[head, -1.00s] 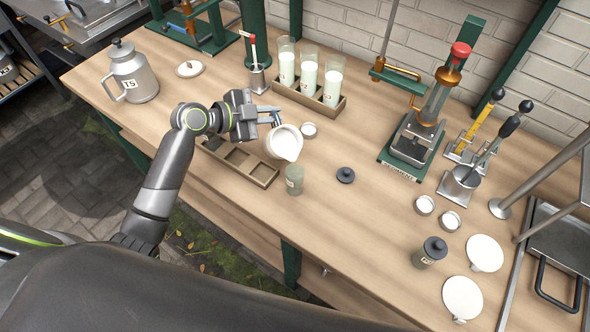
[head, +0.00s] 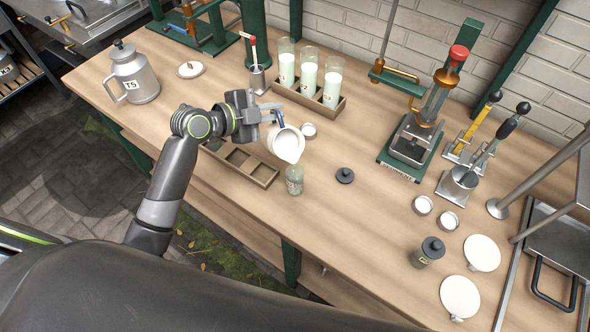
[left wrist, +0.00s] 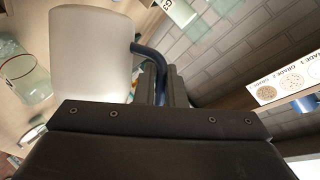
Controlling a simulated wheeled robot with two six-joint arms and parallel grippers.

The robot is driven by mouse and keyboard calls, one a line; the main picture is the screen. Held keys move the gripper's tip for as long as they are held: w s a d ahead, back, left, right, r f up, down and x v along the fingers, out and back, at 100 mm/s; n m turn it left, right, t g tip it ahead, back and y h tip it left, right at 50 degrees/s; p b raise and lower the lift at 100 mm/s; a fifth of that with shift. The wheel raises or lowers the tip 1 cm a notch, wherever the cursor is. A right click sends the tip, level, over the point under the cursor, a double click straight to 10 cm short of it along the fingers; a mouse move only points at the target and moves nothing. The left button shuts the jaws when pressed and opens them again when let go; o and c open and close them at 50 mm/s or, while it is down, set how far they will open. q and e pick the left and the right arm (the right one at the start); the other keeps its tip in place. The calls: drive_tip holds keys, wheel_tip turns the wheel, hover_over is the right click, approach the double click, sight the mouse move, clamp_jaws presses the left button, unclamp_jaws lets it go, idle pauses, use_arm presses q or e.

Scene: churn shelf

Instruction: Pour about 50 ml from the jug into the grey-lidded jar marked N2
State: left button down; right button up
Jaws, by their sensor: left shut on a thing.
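My left gripper (head: 272,118) is shut on the blue handle of the white jug (head: 287,144). The jug is off the table and tilted, its lip down over the open mouth of a small glass jar (head: 294,181). The jar stands upright on the table with its lid off; its label is too small to read. I cannot make out a stream or the level inside. In the left wrist view the jug (left wrist: 90,55) fills the upper left, with the glass jar (left wrist: 27,78) beside it. A dark grey lid (head: 345,176) lies right of the jar. My right gripper is out of view.
A wooden compartment tray (head: 262,175) lies left of the jar. A rack with several milk-filled cylinders (head: 308,75) stands behind. A grey-lidded jar (head: 428,252) and white discs (head: 460,297) are at the right. A steel can marked TS (head: 135,75) stands far left.

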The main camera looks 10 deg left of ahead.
use_arm(q)
drive_tip(key=shift+s+d+r+b, duration=0.15)
drive_tip(key=shift+r+b, duration=0.15)
drive_tip(key=shift+r, duration=0.1)
drive_tip(key=shift+s+d+m+t+b, duration=0.1)
drive_tip(key=shift+m+t+b, duration=0.2)
drive_tip(key=shift+m+b, duration=0.15)
idle(0.3)
drive_tip(key=shift+w+a, duration=0.2)
drive_tip(key=shift+w, duration=0.05)
idle(0.4)
drive_tip(key=shift+s+d+m+t+b, duration=0.2)
drive_tip(key=shift+m+t+b, duration=0.15)
drive_tip(key=shift+b, duration=0.45)
idle(0.8)
drive_tip(key=shift+s+r+y, duration=0.1)
drive_tip(key=shift+r+y, duration=0.05)
drive_tip(key=shift+y, duration=0.15)
idle(0.5)
idle(0.7)
